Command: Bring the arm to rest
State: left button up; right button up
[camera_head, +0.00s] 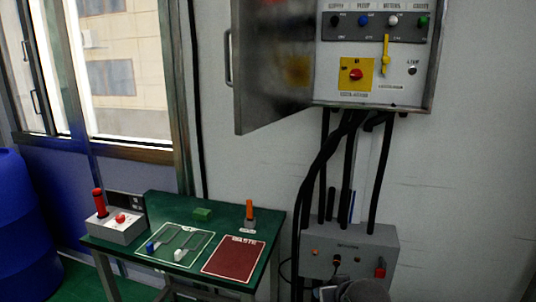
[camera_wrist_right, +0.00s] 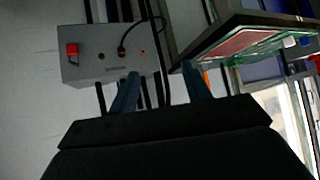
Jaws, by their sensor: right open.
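My right gripper (camera_wrist_right: 160,72) shows in the right wrist view with its two blue-grey fingers spread apart and nothing between them. Beyond the fingers are a grey control box (camera_wrist_right: 103,54) with a red switch and dark cables. In the head view, a dark rounded part at the bottom edge, in front of the grey control box (camera_head: 348,252), looks like my right arm; its fingers cannot be made out there. My left gripper is in neither view.
A wall cabinet (camera_head: 372,55) stands with its metal door (camera_head: 272,65) swung open to the left. A green table (camera_head: 225,211) carries a red-handled switch box (camera_head: 117,225), a red mat (camera_head: 234,257) and small items. A blue barrel (camera_head: 25,230) stands at far left. Black cables (camera_head: 322,175) hang below the cabinet.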

jog(key=s+a+f+g+p, duration=0.1)
jog(key=s+f+g, duration=0.2)
jog(key=s+f, duration=0.8)
jog(key=s+a+f+g+p, duration=0.1)
jog(key=s+f+g, duration=0.3)
jog(key=s+f, duration=0.8)
jog(key=s, duration=0.8)
jog(key=shift+s+n, duration=0.2)
jog(key=shift+n, duration=0.2)
jog(key=shift+f, duration=0.1)
jog(key=shift+w, duration=0.1)
